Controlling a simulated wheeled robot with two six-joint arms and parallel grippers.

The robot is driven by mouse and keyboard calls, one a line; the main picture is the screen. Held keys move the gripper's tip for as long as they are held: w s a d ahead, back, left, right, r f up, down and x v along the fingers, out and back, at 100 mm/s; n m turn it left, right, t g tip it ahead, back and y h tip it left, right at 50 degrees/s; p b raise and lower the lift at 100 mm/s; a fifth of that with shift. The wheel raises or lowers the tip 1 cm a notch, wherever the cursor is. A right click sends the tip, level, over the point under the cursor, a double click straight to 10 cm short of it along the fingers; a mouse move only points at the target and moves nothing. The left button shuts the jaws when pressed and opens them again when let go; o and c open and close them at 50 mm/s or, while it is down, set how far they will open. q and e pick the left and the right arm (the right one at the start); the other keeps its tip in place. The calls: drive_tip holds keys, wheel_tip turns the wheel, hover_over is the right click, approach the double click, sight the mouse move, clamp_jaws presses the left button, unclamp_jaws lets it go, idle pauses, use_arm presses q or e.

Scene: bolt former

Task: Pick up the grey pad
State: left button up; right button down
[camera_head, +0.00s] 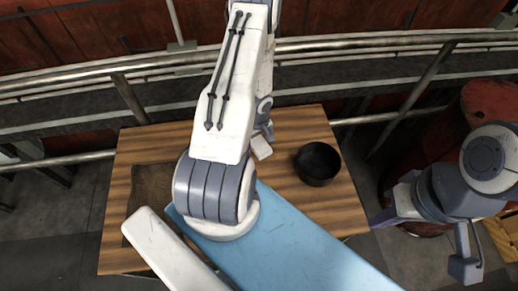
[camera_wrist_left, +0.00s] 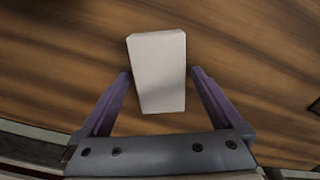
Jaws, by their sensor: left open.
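The grey pad (camera_wrist_left: 158,72) is a pale, slightly tapered block lying on the striped wooden table. In the left wrist view it is between the two purple fingers of my left gripper (camera_wrist_left: 160,74), which is open, with a gap visible on both sides. In the head view a small pale piece that looks like the pad (camera_head: 262,147) shows just right of my left arm, which hides most of the left gripper. My right arm hangs at the right edge, off the table; its gripper is only partly seen, with a purple finger showing.
A black round bowl (camera_head: 318,163) stands on the wooden table (camera_head: 290,125), right of the pad. A dark brown patch (camera_head: 150,188) is on the table's left part. Metal railings (camera_head: 380,45) run behind the table. A rusty red drum (camera_head: 487,105) stands at the right.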

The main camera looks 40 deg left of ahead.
sight(265, 148)
use_arm(q)
drive_tip(key=c, duration=1.3)
drive_tip(key=shift+c, duration=0.2)
drive_tip(key=shift+r, duration=0.15)
drive_tip(key=shift+r+p, duration=0.5)
drive_tip(key=shift+p, duration=0.2)
wheel_tip(265, 148, up, 4)
drive_tip(key=p, duration=0.3)
drive_tip(key=shift+f, duration=0.25)
drive_tip(key=d+b, duration=0.2)
drive_tip(key=shift+d+r, duration=0.2)
drive_tip(key=shift+d, duration=0.15)
drive_tip(key=d+r, duration=0.6)
drive_tip(key=d, duration=0.3)
drive_tip(key=shift+p, duration=0.4)
